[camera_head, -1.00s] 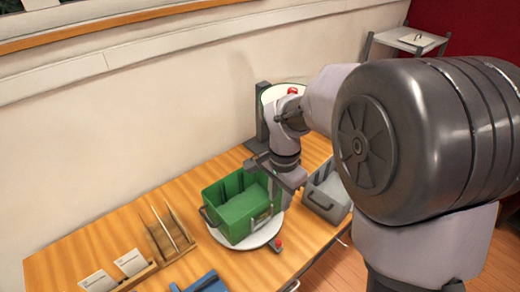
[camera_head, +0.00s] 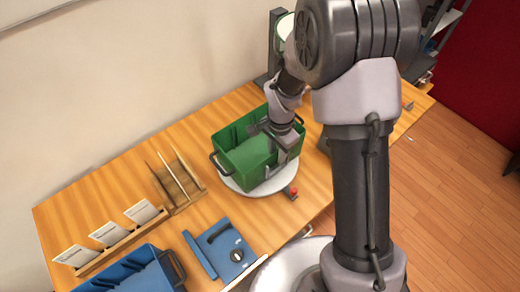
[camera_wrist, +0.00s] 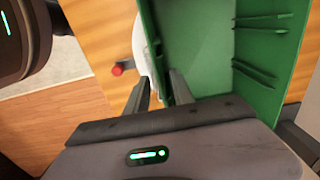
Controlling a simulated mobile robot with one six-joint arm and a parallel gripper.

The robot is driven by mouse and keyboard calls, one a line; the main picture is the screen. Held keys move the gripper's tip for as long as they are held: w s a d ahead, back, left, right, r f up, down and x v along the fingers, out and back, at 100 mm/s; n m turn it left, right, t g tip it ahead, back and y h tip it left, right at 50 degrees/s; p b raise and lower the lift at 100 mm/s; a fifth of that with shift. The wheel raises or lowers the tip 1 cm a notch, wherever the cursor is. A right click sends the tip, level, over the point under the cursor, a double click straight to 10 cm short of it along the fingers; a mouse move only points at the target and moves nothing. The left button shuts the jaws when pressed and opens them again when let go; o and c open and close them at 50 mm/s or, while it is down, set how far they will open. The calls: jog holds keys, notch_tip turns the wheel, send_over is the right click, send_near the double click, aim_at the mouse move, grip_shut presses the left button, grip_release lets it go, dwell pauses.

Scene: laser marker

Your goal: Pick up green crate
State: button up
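The green crate (camera_head: 228,138) stands upright on a round white plate (camera_head: 231,184) on the wooden table, with a dark handle at its left end. My gripper (camera_head: 277,152) is at the crate's right front side, low over its rim. In the wrist view, the green crate (camera_wrist: 210,45) fills the upper right. My gripper (camera_wrist: 160,84) is open there, one finger outside the crate's side wall and one inside, with a gap between them. Whether either finger touches the wall cannot be told.
A red knob (camera_head: 293,190) sticks out beside the plate. A blue device (camera_head: 222,249) and a blue crate (camera_head: 150,276) are at the front left. A wooden rack (camera_head: 176,186) and a card holder (camera_head: 125,240) stand left of the green crate. The wall is behind the table.

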grip_shut()
jog(key=shift+w+r, duration=0.1)
dwell(1.2)
